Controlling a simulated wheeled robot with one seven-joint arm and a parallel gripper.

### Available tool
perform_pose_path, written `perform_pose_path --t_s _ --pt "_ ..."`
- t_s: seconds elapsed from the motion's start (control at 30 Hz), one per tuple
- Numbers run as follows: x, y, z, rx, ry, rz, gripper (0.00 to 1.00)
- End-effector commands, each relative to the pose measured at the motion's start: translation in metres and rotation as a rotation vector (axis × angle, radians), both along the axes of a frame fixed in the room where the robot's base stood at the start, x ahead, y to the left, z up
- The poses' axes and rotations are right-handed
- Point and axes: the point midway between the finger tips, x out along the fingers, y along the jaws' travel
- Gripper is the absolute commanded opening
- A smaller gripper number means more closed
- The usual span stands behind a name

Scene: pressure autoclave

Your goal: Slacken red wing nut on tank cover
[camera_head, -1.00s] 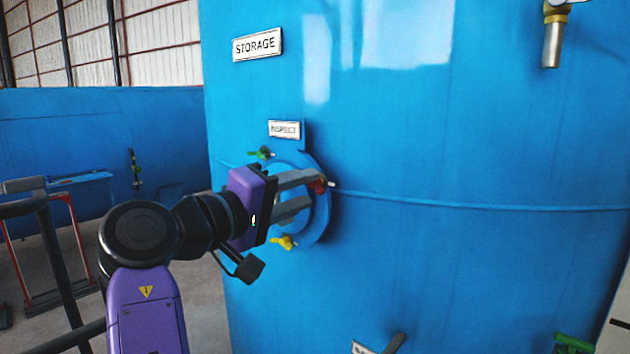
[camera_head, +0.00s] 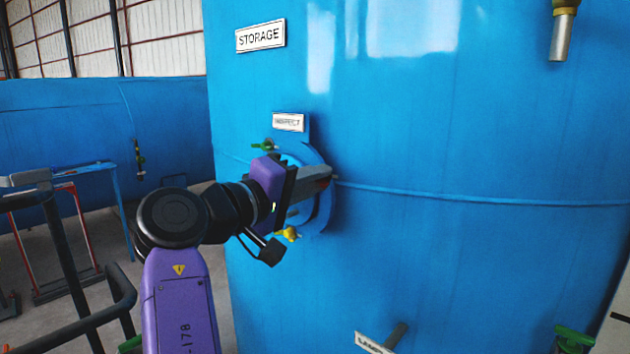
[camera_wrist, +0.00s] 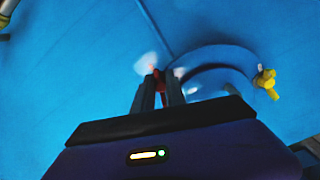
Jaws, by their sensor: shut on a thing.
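The round blue tank cover (camera_head: 324,208) sits on the side of the big blue tank, partly hidden behind my gripper. My gripper (camera_head: 324,182) reaches across the cover to its right edge, its fingers shut on the red wing nut. In the wrist view, the red wing nut (camera_wrist: 160,82) shows between the fingertips of my gripper (camera_wrist: 158,86). A green wing nut (camera_head: 264,145) is at the cover's upper left. A yellow wing nut (camera_head: 288,234) is at its lower edge, and it also shows in the wrist view (camera_wrist: 265,82).
An INSPECT label (camera_head: 289,122) is above the cover and a STORAGE label (camera_head: 261,37) higher up. A pipe (camera_head: 561,38) sticks out at the upper right. A dark lever (camera_head: 396,335) stands at the lower edge. The tank wall right of the cover is clear.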

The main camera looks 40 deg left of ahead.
Motion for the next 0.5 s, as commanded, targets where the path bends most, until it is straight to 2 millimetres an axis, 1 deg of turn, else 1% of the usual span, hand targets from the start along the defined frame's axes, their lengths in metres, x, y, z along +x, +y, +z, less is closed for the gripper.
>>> perform_pose_path --t_s 0.1,0.3,0.5 --pt "0.0005 -0.0004 -0.0054 0.066 -0.007 -0.002 0.00" --pt "0.0001 0.0003 -0.0042 0.179 -0.015 -0.001 0.00" --pt "-0.0001 0.0005 -0.0024 0.198 -0.014 -0.001 0.00"
